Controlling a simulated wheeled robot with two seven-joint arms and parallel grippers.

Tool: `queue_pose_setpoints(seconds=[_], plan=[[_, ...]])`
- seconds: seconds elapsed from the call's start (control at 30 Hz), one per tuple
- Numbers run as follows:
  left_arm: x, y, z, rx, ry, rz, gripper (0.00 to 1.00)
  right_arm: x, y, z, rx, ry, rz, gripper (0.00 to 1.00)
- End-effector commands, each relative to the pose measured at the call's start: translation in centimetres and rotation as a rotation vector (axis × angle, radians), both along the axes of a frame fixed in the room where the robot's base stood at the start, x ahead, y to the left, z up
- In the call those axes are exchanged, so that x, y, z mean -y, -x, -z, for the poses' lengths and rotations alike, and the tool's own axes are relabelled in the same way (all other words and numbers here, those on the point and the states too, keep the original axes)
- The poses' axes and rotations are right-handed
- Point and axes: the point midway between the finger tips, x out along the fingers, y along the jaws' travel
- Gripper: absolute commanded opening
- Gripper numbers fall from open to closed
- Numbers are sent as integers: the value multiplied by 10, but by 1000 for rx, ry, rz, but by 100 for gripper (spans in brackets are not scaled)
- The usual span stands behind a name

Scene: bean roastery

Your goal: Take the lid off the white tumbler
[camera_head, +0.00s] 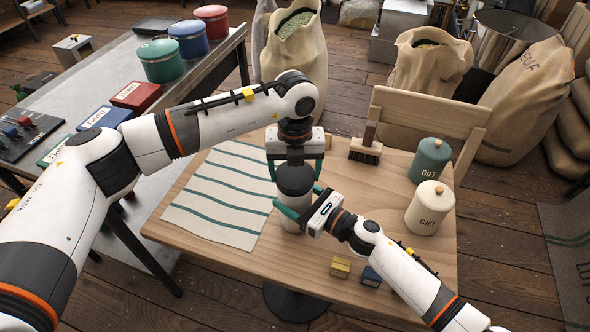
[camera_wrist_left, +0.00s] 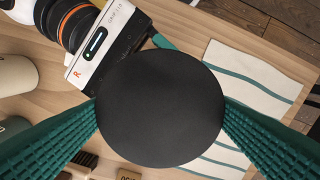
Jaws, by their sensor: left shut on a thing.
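The white tumbler (camera_head: 291,224) stands upright on the wooden table, near its middle. Its dark lid (camera_head: 295,178) is at its top, and I see no gap between them. In the left wrist view the lid (camera_wrist_left: 160,95) is a large black disc that hides the tumbler below it. My left gripper (camera_head: 296,171) points straight down and is shut on the lid, a green finger on each side.
A striped cloth (camera_head: 222,197) lies left of the tumbler. A brush (camera_head: 366,150), a green gift canister (camera_head: 430,160) and a cream gift canister (camera_head: 429,209) stand at right. A yellow block (camera_head: 341,267) and a blue block (camera_head: 371,276) lie near the front edge.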

Motion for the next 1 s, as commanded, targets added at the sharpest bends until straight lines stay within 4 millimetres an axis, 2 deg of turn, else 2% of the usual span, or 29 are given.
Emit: queue_pose_setpoints(seconds=[0.3,0.53,0.57,0.6,0.7,1.0], plan=[[0,-1,-36,2,1,-1,51,0,0,1,-1,0,0,9],[0,0,-38,0,1,0,51,0,0,1,-1,0,0,9],[0,0,-38,0,1,0,51,0,0,1,-1,0,0,77],[0,0,-37,0,1,0,51,0,0,1,-1,0,0,84],[0,0,-37,0,1,0,51,0,0,1,-1,0,0,98],[0,0,-37,0,1,0,51,2,1,1,-1,1,0,98]])
